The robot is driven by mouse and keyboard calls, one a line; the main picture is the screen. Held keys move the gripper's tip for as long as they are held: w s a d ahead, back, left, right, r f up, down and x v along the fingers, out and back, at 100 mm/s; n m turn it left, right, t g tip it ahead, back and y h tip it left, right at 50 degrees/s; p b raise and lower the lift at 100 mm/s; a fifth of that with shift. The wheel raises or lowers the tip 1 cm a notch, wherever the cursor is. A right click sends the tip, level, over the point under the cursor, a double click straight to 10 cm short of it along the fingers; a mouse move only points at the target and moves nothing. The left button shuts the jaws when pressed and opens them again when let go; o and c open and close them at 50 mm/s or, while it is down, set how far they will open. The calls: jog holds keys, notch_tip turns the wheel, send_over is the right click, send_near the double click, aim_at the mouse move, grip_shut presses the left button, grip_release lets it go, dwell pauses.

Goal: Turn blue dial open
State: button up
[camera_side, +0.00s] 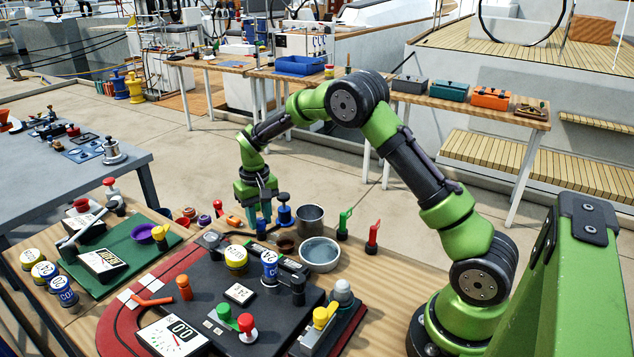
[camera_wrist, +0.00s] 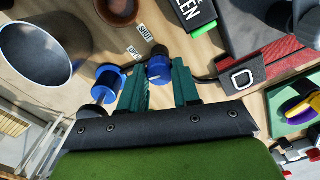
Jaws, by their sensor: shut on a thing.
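My gripper (camera_side: 262,214) reaches down to the wooden bench, behind the dark panel in the side view. In the wrist view its two teal fingers stand on either side of the blue dial (camera_wrist: 159,67), shut on it. The dial has a short pale pointer mark on its face; which label it points at I cannot tell. A small "SHUT" label (camera_wrist: 146,33) and an "OPEN" label (camera_wrist: 133,53) lie beside the dial. In the side view the fingers largely hide the dial.
A blue spool-like knob with a black top (camera_side: 284,214) stands close beside my fingers. A dark panel (camera_side: 205,288) with several knobs lies in front. Red and green levers (camera_side: 373,234) stand further right.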

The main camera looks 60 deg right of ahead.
aim_at(259, 219)
dwell(0.4)
jog(key=o, duration=1.1)
jog(key=shift+c, duration=0.2)
jog(key=shift+r, duration=0.15)
notch_tip(259, 219, up, 17)
jog(key=s+a+r+t+y, duration=0.1)
jog(key=s+a+t, duration=0.2)
jog(key=s, duration=1)
jog(key=s+a+r+t+y, duration=0.1)
jog(key=s+a+t, duration=0.3)
jog(key=s, duration=0.9)
jog(key=a+r, duration=0.1)
jog(key=a, duration=0.1)
jog(key=shift+s+a+n, duration=0.2)
jog(key=shift+a+n, duration=0.2)
